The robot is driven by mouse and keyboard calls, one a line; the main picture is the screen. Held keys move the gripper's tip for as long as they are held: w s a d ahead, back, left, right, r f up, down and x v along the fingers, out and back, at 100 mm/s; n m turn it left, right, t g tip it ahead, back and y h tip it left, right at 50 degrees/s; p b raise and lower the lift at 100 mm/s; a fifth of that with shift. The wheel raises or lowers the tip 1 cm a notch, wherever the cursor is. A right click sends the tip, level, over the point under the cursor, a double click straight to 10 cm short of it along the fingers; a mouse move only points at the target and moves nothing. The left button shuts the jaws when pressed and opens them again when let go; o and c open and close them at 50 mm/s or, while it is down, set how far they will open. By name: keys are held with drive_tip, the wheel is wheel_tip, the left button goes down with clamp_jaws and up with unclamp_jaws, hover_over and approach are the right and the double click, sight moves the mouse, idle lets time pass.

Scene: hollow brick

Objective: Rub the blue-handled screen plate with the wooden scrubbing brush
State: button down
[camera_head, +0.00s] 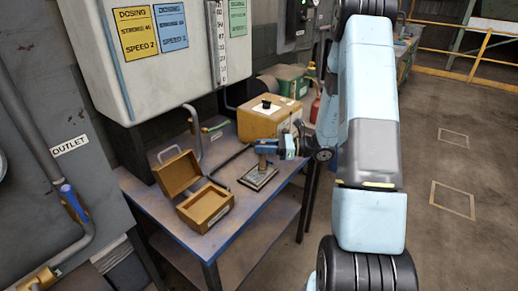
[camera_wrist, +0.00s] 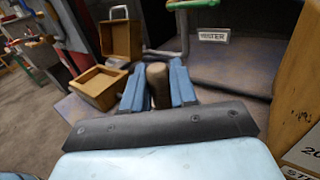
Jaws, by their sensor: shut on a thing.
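My gripper (camera_head: 268,150) is shut on the upright brown handle of the wooden scrubbing brush (camera_head: 262,162). In the wrist view the rounded handle (camera_wrist: 158,84) stands between the two blue fingers (camera_wrist: 158,96). The brush hangs down over a small dark plate with a pale rim (camera_head: 259,179), which lies flat on the blue-grey table. This looks like the screen plate, but I cannot make out its blue handle. The brush's lower end is at the plate in the head view; I cannot tell whether it touches. The wrist view hides the bristles and plate behind my gripper.
An open wooden box (camera_head: 205,206) stands left of the plate on the table (camera_head: 180,225). A yellowish box with a black knob (camera_head: 262,122) stands behind my gripper. Pipes and a grey-white tank (camera_head: 150,70) are at the back. Bare tabletop lies between open box and plate.

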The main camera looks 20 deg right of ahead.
drive_tip(key=shift+r, duration=4)
drive_tip(key=shift+s, duration=0.1)
